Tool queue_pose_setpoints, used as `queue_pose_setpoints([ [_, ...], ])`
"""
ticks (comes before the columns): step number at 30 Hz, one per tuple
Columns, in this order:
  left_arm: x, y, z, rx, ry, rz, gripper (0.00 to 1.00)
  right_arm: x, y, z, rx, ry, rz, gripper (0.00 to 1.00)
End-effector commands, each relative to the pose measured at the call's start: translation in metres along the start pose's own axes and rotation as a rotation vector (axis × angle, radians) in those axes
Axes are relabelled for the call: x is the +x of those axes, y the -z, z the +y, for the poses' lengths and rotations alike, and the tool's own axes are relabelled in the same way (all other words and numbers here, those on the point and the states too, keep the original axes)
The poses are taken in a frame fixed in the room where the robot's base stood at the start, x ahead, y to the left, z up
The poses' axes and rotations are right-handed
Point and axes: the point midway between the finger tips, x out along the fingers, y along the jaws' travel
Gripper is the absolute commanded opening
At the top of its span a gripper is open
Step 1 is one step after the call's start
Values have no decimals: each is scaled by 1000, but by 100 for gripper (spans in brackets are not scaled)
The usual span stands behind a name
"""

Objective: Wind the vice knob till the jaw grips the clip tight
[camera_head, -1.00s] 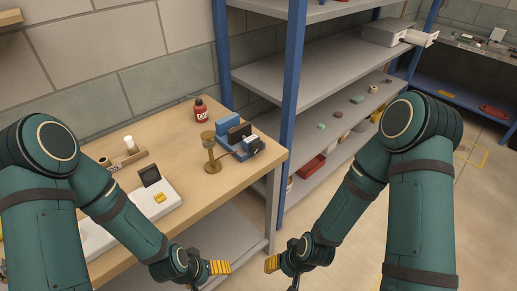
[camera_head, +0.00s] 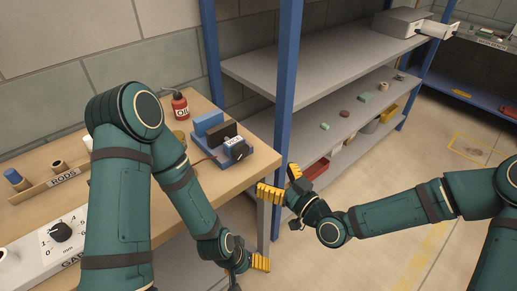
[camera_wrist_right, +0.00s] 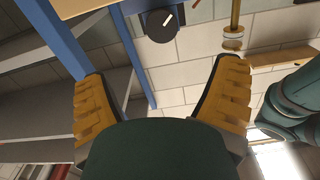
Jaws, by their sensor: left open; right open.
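The vice (camera_head: 208,124) stands near the right end of the workbench, with a blue body, a dark jaw plate and a lettered label at its front. A round dark knob (camera_wrist_right: 162,26) with a white mark shows in the right wrist view, ahead of the fingers. I cannot make out the clip for certain. My right gripper (camera_head: 281,183) is open and empty, just off the bench's right corner and below the vice; its yellow fingers spread in the right wrist view (camera_wrist_right: 163,75). My left gripper (camera_head: 250,272) is open and empty, low in front of the bench.
A red oil bottle (camera_head: 180,106) stands behind the vice. A brass stand (camera_wrist_right: 233,36) is beside the knob in the right wrist view; my left arm mostly hides it in the head view. A blue shelf post (camera_head: 287,80) rises near my right gripper. Floor at right is open.

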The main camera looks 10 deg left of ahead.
Motion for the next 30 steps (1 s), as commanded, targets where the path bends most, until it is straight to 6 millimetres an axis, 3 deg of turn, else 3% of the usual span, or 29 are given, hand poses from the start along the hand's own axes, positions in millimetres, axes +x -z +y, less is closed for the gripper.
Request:
queue_pose_setpoints([
  [5, 1, 0, -1, -1, 1, 1, 87, 20, 1, -1, -2, 2, 4, 87],
  [21, 11, 2, -4, 0, 1, 6, 87, 118, -1, 0, 1, 0, 0, 87],
  [30, 13, 2, -5, 0, 1, 7, 87, 136, 0, 0, 1, 0, -1, 87],
])
